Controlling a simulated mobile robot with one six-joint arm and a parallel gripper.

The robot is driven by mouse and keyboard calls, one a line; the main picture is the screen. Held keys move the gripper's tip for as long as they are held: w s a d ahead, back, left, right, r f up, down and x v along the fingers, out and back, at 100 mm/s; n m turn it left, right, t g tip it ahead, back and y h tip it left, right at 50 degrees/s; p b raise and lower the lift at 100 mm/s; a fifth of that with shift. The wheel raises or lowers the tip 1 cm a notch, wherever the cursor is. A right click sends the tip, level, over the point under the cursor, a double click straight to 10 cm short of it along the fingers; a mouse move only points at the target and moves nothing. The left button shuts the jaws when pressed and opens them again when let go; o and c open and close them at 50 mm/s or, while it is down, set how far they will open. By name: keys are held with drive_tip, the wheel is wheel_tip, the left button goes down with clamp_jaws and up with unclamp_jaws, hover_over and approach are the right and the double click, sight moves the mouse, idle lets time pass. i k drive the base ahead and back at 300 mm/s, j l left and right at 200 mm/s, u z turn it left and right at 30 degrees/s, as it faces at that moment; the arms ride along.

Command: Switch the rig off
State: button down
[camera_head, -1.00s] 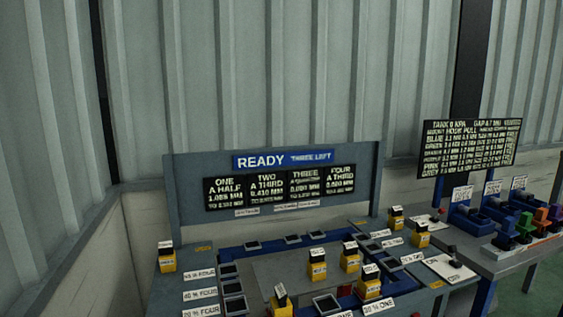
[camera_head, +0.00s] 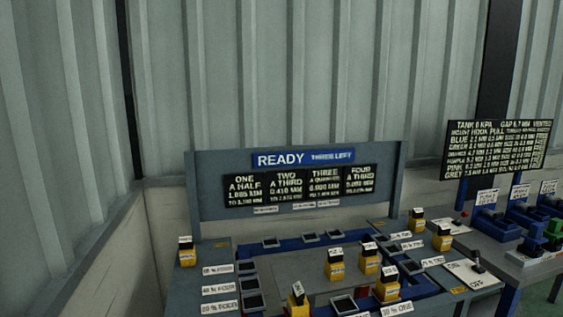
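The rig is a grey bench (camera_head: 205,282) with an upright panel (camera_head: 222,205) at its back. A blue strip (camera_head: 303,159) on the panel reads READY, THREE LEFT. Below it are four black displays headed ONE to FOUR (camera_head: 300,187). At the bench's right end a white plate (camera_head: 472,274), with lettering that seems to read ON and OFF, carries a small dark lever (camera_head: 477,262). Its position cannot be told. A small red knob (camera_head: 457,222) sits by another white plate behind it. My gripper is not in view.
Several yellow blocks with white labels (camera_head: 337,264) stand on the bench among dark square pads (camera_head: 250,284). A second bench at right holds blue fixtures (camera_head: 494,224) and a green piece (camera_head: 534,240), below a black board (camera_head: 497,150). A corrugated wall closes the back.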

sight(475, 253)
drive_tip(key=z, duration=1.2)
drive_tip(key=i+l+u, duration=0.1)
drive_tip(key=i, duration=0.45)
drive_tip(key=i+l+u, duration=0.1)
drive_tip(key=i+l, duration=0.25)
drive_tip(key=i, duration=0.2)
drive_tip(key=i+l+u, duration=0.1)
drive_tip(key=i+l, duration=0.15)
drive_tip(key=i, duration=0.3)
drive_tip(key=i+l, duration=0.35)
drive_tip(key=i, duration=0.15)
drive_tip(key=i+l+u, duration=0.15)
drive_tip(key=i+l, duration=0.15)
drive_tip(key=i, duration=0.25)
